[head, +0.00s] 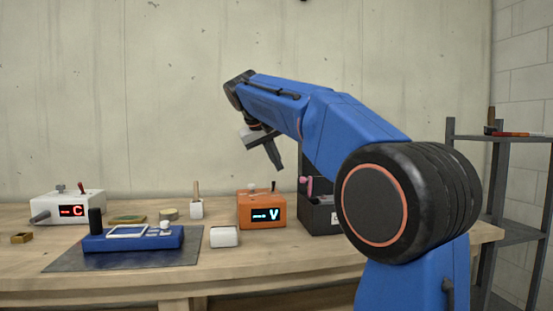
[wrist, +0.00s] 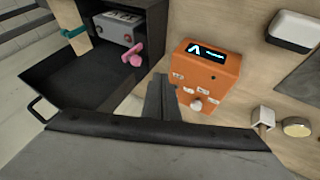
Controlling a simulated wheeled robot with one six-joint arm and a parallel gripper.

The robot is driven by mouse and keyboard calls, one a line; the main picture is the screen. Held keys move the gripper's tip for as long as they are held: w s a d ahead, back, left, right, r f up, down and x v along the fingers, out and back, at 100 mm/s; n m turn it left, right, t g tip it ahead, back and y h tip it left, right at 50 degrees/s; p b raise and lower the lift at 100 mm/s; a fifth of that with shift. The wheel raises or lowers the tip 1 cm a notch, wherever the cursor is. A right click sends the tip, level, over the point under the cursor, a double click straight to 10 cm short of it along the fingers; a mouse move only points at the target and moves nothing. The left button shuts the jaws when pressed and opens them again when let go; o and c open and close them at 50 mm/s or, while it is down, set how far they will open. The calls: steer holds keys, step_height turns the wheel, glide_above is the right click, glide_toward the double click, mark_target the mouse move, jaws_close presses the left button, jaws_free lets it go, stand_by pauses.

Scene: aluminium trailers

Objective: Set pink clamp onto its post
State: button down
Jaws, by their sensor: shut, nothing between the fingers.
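The pink clamp (head: 309,186) shows at the left side of the dark box in the head view. In the wrist view the pink clamp (wrist: 134,53) is at the mouth of the dark box, close to a grey unit inside it. I cannot tell what it rests on, and no post can be made out for certain. My gripper (head: 277,166) is shut and empty, pointing down in the air above the table, left of the clamp. In the wrist view my gripper (wrist: 160,88) shows between the clamp and the orange device.
The dark box (head: 320,221) holds a grey unit (wrist: 117,32). A teal item (wrist: 79,32) is by its wall. The orange device (head: 262,210) stands left of the box.

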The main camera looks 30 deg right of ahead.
steer(key=w+d+f, duration=0.1)
steer(key=d+f, duration=0.3)
steer(key=d, duration=0.3)
steer(key=shift+f, duration=0.4)
